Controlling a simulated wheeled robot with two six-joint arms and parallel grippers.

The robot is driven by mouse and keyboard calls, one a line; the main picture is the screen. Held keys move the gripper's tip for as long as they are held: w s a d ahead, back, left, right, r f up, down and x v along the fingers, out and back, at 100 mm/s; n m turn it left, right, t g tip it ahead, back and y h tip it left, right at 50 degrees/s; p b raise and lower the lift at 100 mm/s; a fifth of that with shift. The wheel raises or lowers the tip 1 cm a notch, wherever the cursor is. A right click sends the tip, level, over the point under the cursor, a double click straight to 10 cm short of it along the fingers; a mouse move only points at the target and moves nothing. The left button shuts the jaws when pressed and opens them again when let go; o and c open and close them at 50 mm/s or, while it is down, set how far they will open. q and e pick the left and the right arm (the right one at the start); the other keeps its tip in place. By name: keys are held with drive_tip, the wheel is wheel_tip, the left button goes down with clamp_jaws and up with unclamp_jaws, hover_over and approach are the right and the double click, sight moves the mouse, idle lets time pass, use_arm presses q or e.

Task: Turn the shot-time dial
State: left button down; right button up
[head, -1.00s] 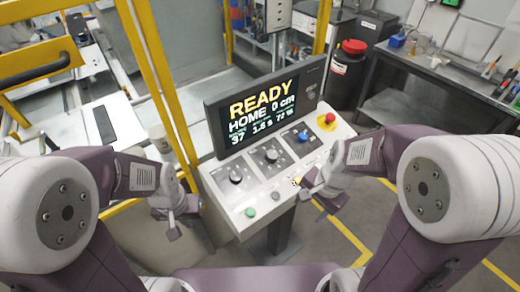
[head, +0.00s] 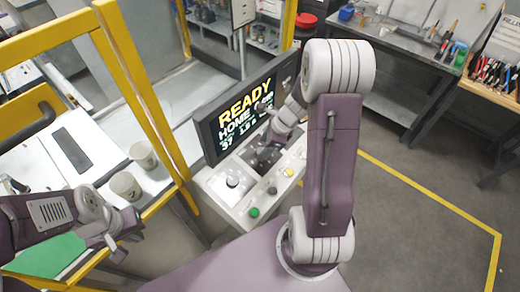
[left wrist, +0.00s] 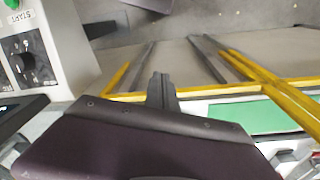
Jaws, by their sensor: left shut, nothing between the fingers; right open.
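The control console (head: 214,198) stands in the middle of the head view. Its left black dial (head: 232,181) is clear to see. The middle dial, below the seconds readout, is mostly hidden by my right gripper (head: 264,152). That gripper is open and low over the middle panel; I cannot tell whether it touches the dial. My left gripper (head: 113,241) is shut and empty, well left of the console. Its closed fingers also show in the left wrist view (left wrist: 161,90), with a black dial (left wrist: 25,60) on the console at the left edge.
The screen (head: 240,112) behind the panels reads READY and is partly covered by my right arm. A green button (head: 254,212) and a yellow button (head: 289,172) lie along the front. Yellow posts (head: 150,105) and two cups (head: 126,186) stand left. Floor at right is clear.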

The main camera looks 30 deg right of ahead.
drive_tip(key=shift+x, duration=0.95)
drive_tip(key=shift+s+d+f, duration=0.1)
drive_tip(key=shift+d+f, duration=0.2)
drive_tip(key=shift+f, duration=0.05)
drive_tip(key=shift+s+d+f, duration=0.15)
drive_tip(key=shift+s+d, duration=0.05)
drive_tip(key=shift+w+a, duration=0.15)
drive_tip(key=shift+a, duration=0.15)
drive_tip(key=shift+c, duration=0.7)
drive_tip(key=shift+w+a, duration=0.1)
drive_tip(key=c, duration=0.5)
clamp_jaws()
use_arm(q)
drive_tip(key=shift+s+d+f, duration=0.1)
drive_tip(key=shift+s+d, duration=0.15)
drive_tip(key=shift+d, duration=0.1)
